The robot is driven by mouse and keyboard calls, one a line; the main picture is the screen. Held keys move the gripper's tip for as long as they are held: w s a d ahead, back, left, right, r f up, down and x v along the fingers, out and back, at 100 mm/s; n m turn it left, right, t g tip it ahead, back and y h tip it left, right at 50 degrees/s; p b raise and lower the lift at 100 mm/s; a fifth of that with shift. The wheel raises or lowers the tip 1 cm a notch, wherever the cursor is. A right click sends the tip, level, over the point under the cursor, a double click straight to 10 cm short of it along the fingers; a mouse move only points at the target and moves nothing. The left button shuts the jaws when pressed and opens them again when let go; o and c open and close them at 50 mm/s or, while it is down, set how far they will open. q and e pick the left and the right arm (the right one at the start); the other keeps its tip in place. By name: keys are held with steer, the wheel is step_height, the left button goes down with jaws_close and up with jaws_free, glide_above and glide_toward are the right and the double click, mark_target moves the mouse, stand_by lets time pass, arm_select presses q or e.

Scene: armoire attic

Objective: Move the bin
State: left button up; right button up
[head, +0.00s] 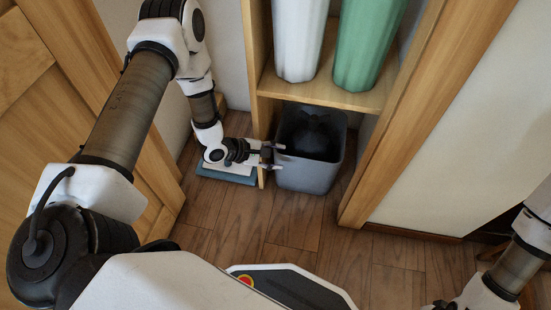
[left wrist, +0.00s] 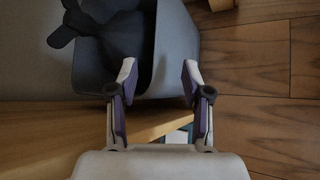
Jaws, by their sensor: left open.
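The grey bin (head: 310,178) stands upright on the wood floor under the lowest shelf, with a dark bag-like lump (head: 313,135) inside. My left gripper (head: 279,157) is at the bin's left side, open. In the left wrist view the bin (left wrist: 172,50) lies just ahead of the open fingers (left wrist: 158,75), and its wall shows between them. Whether a finger touches the bin I cannot tell. My right forearm is at the lower right of the head view; its gripper is out of frame.
A wooden shelf (head: 330,92) above the bin holds a white container (head: 298,40) and a green one (head: 367,45). Wooden uprights flank the bin. A flat blue item (head: 226,177) lies on the floor beneath my left wrist. The floor (head: 290,230) in front is clear.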

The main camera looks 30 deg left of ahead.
mark_target(297, 160)
arm_select(q)
steer(key=b+x, duration=0.3)
steer(key=x, duration=0.4)
steer(key=shift+s+f+b, duration=0.1)
steer(key=shift+f+b, duration=0.1)
steer(key=shift+b, duration=0.2)
steer(key=shift+w+d+f, duration=0.15)
steer(key=shift+w+d, duration=0.05)
steer(key=shift+w, duration=0.1)
jaws_close()
